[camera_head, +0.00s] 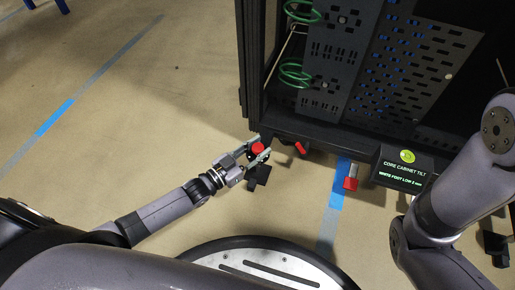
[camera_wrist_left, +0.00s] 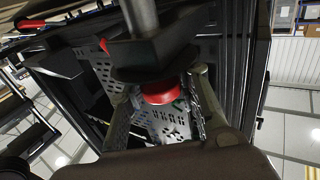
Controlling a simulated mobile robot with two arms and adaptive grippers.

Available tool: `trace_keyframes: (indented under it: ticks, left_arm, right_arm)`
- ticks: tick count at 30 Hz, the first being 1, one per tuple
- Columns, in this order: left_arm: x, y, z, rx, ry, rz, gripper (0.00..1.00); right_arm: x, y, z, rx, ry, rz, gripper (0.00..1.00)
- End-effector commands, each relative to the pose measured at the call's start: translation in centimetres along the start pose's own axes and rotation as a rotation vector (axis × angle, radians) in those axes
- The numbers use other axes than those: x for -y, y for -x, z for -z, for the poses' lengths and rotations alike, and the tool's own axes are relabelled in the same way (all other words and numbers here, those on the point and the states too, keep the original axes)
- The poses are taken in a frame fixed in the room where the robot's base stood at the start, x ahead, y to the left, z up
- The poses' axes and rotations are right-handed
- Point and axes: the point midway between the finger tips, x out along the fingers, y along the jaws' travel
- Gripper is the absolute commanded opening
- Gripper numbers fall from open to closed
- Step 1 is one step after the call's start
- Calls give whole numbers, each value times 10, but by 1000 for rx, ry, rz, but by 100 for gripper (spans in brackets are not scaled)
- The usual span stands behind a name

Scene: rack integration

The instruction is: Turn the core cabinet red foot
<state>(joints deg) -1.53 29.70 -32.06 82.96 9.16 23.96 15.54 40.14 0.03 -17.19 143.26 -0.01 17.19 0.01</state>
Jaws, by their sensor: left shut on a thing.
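The core cabinet (camera_head: 312,130) is a black open rack at the top of the head view. Its red foot (camera_head: 257,148) is a round red knob by the cabinet's near left corner. My left gripper (camera_head: 260,151) is shut on the red foot, with one finger on each side. In the left wrist view the red foot (camera_wrist_left: 165,93) sits between the two fingers, under a black block and a metal post. My right gripper is out of view; only the right arm shows at the right.
A display (camera_head: 404,171) on the cabinet reads "CORE CABINET TILT, WHITE FOOT LOW 2 mm". A red lever (camera_head: 300,147) and a red-tipped part (camera_head: 351,183) are along the cabinet's lower edge. Green cables (camera_head: 294,74) hang inside. The floor at left is clear, with blue tape (camera_head: 55,117).

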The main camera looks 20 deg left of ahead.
Motion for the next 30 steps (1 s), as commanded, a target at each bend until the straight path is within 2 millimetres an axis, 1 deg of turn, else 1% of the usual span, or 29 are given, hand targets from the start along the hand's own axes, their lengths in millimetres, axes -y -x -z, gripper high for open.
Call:
trace_keyframes:
  ticks: [3,6,16,17,26,30]
  left_arm:
    - [0,-1,0,-2,-6,-74,2]
    - [0,0,0,0,-3,-108,2]
    - [-1,0,0,0,2,-119,2]
    - [-1,0,0,0,2,-119,30]
    - [0,0,0,1,2,-117,50]
    - [0,0,0,1,1,-117,51]
  right_arm:
    - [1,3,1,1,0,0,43]
    - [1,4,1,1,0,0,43]
    - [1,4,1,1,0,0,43]
    - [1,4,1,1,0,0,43]
    - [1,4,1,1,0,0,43]
    - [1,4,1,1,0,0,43]
